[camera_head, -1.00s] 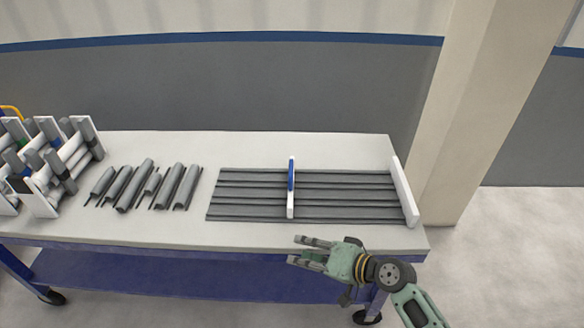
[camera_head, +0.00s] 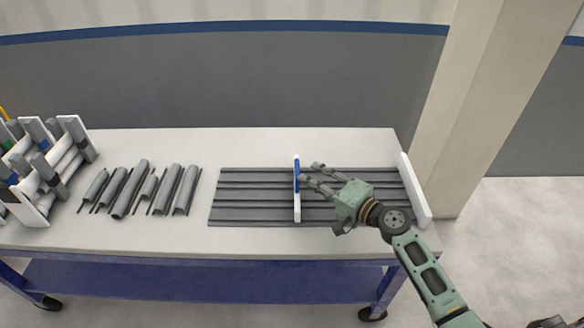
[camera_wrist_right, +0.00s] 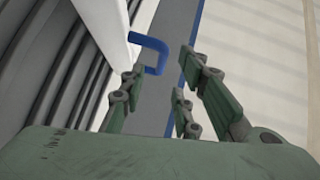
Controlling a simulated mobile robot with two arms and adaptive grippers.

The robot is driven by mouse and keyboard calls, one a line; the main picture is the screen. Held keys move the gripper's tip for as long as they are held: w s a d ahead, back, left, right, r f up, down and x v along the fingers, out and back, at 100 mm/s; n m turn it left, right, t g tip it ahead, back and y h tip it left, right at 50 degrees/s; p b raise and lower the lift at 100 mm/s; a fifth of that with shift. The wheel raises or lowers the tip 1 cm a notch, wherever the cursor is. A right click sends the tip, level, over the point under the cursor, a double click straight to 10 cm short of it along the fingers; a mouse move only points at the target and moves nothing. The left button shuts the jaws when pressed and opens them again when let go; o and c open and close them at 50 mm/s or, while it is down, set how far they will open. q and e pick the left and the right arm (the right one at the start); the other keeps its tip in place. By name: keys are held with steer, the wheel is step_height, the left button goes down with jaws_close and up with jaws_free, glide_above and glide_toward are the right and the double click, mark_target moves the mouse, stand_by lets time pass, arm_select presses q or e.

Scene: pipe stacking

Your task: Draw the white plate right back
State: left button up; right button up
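The white plate (camera_head: 297,208) stands upright across the grey grooved rack (camera_head: 250,197), near its middle, with a blue handle (camera_head: 296,176) on it. My right gripper (camera_head: 308,175) is over the rack, just right of the plate, with its fingers pointing at the handle. In the right wrist view, the white plate (camera_wrist_right: 105,28) is at upper left and the blue handle (camera_wrist_right: 157,48) lies ahead of the fingertips. My right gripper (camera_wrist_right: 160,85) has its fingers apart there, with nothing between them. My left gripper is not in view.
A white end board (camera_head: 415,190) stands at the rack's right end. Several grey half-pipes (camera_head: 150,187) lie on the table (camera_head: 240,145) left of the rack. A white frame with pipes (camera_head: 75,130) stands at far left.

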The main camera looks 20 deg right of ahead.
mark_target(297, 170)
steer(key=x, duration=0.6)
steer(key=shift+a+b, duration=0.1)
steer(key=shift+b, duration=0.2)
steer(key=shift+w+a, duration=0.1)
steer(key=shift+w, duration=0.1)
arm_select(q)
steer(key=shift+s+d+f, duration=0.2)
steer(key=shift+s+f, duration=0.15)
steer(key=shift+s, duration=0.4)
arm_select(e)
steer(key=shift+w+a, duration=0.1)
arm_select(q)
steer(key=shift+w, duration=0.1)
arm_select(e)
steer(key=shift+c, duration=0.2)
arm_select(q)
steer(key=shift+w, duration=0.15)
arm_select(e)
jaws_close()
